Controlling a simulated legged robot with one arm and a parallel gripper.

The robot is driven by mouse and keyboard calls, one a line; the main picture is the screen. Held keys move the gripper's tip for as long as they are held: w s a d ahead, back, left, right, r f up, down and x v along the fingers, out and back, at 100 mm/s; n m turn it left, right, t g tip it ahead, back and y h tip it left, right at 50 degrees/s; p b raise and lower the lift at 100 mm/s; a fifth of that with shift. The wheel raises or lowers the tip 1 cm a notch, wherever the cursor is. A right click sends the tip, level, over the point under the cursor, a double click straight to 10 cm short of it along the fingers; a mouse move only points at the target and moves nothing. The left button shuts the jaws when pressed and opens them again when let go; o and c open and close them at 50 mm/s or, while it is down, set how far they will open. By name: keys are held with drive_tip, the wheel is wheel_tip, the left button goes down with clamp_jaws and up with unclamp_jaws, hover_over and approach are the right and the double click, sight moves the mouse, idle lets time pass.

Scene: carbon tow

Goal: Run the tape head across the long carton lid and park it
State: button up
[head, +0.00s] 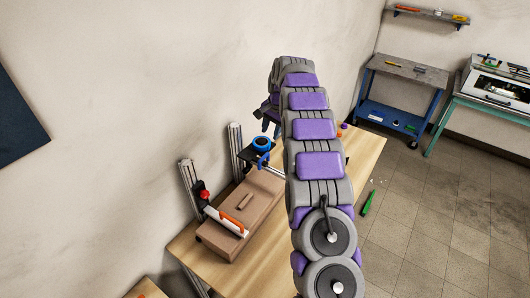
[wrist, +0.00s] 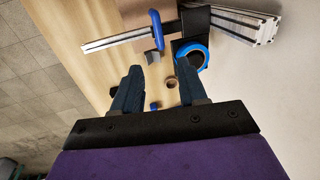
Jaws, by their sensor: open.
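The tape head (head: 262,144), with a blue ring-shaped roll, sits on a metal rail at the far end of the long brown carton (head: 262,199). In the wrist view, the blue tape roll (wrist: 203,47) is at upper right, and a blue upright handle (wrist: 156,30) stands left of it beside a silver rail. My gripper (head: 271,126) hangs behind my arm, near the tape head. In the wrist view, my gripper (wrist: 162,70) is open and empty, with its two dark fingers apart. The handle lies beyond the fingertips, not between them. My arm hides part of the table.
The carton lies on a wooden table (head: 255,262) beside the wall. A clamp with an orange handle (head: 233,221) and red knob (head: 204,195) stands at its near end. A green object (head: 369,203) is on the floor.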

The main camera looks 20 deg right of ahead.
sight(265, 155)
drive_tip(key=f, duration=0.4)
drive_tip(key=w+f, duration=0.1)
drive_tip(key=f, duration=0.3)
drive_tip(key=w+a+f, duration=0.1)
drive_tip(key=f, duration=0.3)
drive_tip(key=shift+a+f+p, duration=0.1)
drive_tip(key=shift+f+p, duration=0.15)
drive_tip(key=shift+p, duration=0.15)
clamp_jaws()
